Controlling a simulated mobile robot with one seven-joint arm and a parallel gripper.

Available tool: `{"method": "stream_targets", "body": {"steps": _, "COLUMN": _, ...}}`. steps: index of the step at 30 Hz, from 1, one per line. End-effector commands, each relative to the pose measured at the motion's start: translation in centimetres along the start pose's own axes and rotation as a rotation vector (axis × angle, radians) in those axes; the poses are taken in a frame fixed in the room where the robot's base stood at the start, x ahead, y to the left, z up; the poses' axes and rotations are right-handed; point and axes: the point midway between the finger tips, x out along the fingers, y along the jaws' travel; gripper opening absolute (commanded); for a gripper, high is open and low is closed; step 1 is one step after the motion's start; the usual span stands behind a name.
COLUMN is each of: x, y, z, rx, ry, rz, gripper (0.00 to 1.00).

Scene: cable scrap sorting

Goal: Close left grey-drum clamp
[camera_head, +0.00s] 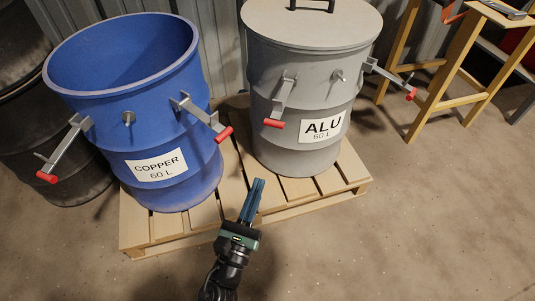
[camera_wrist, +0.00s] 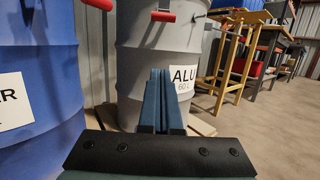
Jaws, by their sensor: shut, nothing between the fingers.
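The grey drum (camera_head: 300,80) labelled ALU stands on a pallet with its lid (camera_head: 312,22) on. Its left clamp (camera_head: 283,100) is a grey lever with a red grip, hanging down and slanting outward at the drum's front left. In the wrist view the clamp's red grip (camera_wrist: 163,17) shows at the top, above my fingers. My gripper (camera_head: 257,184) is shut and empty, in front of and below the grey drum, apart from the clamp. It also shows in the wrist view (camera_wrist: 161,75). The right clamp (camera_head: 388,76) also sticks outward with a red grip.
An open blue drum (camera_head: 130,95) labelled COPPER stands on the same pallet (camera_head: 225,232), left of the grey drum; its right clamp (camera_head: 201,117) sticks out toward the gap. A wooden trestle (camera_head: 455,70) stands at the right. The floor in front is clear.

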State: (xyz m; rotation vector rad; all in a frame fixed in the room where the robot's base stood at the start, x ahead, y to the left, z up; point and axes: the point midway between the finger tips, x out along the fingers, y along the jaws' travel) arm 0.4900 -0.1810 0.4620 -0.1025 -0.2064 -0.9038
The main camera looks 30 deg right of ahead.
Motion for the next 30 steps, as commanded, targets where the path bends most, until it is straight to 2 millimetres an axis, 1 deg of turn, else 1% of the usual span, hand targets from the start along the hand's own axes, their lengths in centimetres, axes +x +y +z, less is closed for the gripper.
{"method": "stream_targets", "body": {"steps": 2, "x": 0.6, "y": 0.0, "z": -0.1, "rx": -0.003, "ry": -0.003, "rz": -0.002, "gripper": 0.00}}
{"method": "stream_targets", "body": {"steps": 5, "x": 2.0, "y": -0.1, "z": -0.1, "rx": -0.001, "ry": -0.003, "rz": -0.004, "gripper": 0.00}}
{"method": "stream_targets", "body": {"steps": 15, "x": 9.2, "y": -0.1, "z": -0.2, "rx": 0.002, "ry": -0.004, "rz": -0.005, "gripper": 0.00}}
{"method": "stream_targets", "body": {"steps": 17, "x": 10.3, "y": -0.1, "z": -0.2, "rx": 0.003, "ry": -0.004, "rz": -0.004, "gripper": 0.00}}
{"method": "stream_targets", "body": {"steps": 18, "x": 10.3, "y": 0.0, "z": 1.1, "rx": 0.004, "ry": -0.004, "rz": -0.002, "gripper": 0.00}}
{"method": "stream_targets", "body": {"steps": 21, "x": 10.5, "y": 0.0, "z": 2.5, "rx": 0.003, "ry": -0.003, "rz": 0.000, "gripper": 0.00}}
{"method": "stream_targets", "body": {"steps": 24, "x": 10.7, "y": 0.0, "z": 3.4, "rx": 0.003, "ry": -0.002, "rz": -0.001, "gripper": 0.00}}
{"method": "stream_targets", "body": {"steps": 30, "x": 10.9, "y": 0.0, "z": 4.0, "rx": 0.000, "ry": -0.001, "rz": 0.000, "gripper": 0.00}}
